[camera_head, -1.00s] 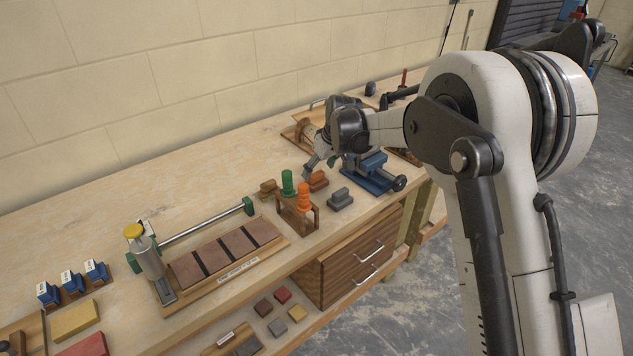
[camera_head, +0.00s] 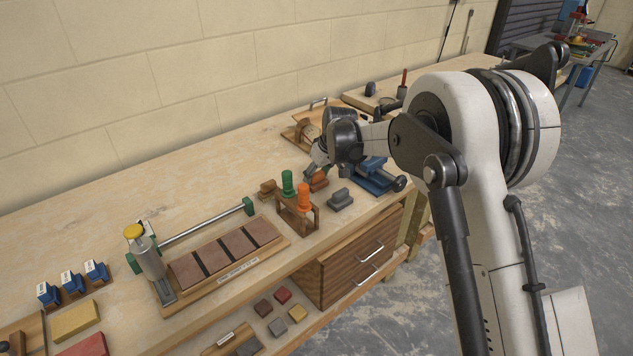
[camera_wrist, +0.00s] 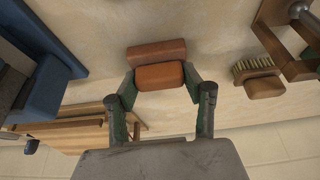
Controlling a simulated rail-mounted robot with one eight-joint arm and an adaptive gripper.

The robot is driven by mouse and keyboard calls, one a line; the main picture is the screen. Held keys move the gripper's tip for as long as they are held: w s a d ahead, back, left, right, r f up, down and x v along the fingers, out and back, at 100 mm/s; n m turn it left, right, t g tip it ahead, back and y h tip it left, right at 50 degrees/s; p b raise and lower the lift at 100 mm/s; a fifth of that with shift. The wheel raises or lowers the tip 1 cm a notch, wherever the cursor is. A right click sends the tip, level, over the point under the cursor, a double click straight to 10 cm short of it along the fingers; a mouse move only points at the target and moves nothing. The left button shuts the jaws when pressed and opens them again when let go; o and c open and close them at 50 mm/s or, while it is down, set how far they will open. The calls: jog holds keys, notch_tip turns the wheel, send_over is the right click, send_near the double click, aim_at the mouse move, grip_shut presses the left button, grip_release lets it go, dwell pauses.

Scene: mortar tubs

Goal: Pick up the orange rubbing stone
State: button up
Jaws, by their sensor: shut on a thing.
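The orange rubbing stone (camera_head: 319,183) sits on the workbench, just right of the wooden rack with the green and orange handles. In the wrist view its brick-red block (camera_wrist: 156,51) and rounded orange grip (camera_wrist: 160,76) show between the two fingers. My gripper (camera_wrist: 161,82) is shut on the grip, one fingertip at each end. In the head view my gripper (camera_head: 313,174) comes down over the stone from behind and partly hides it. I cannot tell whether the stone touches the bench.
A grey rubbing stone (camera_head: 341,200) stands close in front. The rack (camera_head: 297,213) and a brush (camera_head: 267,187) are close on the left. A blue vise (camera_head: 375,178) stands close on the right. The rear left bench is clear.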

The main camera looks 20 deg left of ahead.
aim_at(317, 174)
jog(key=shift+r, duration=5.05)
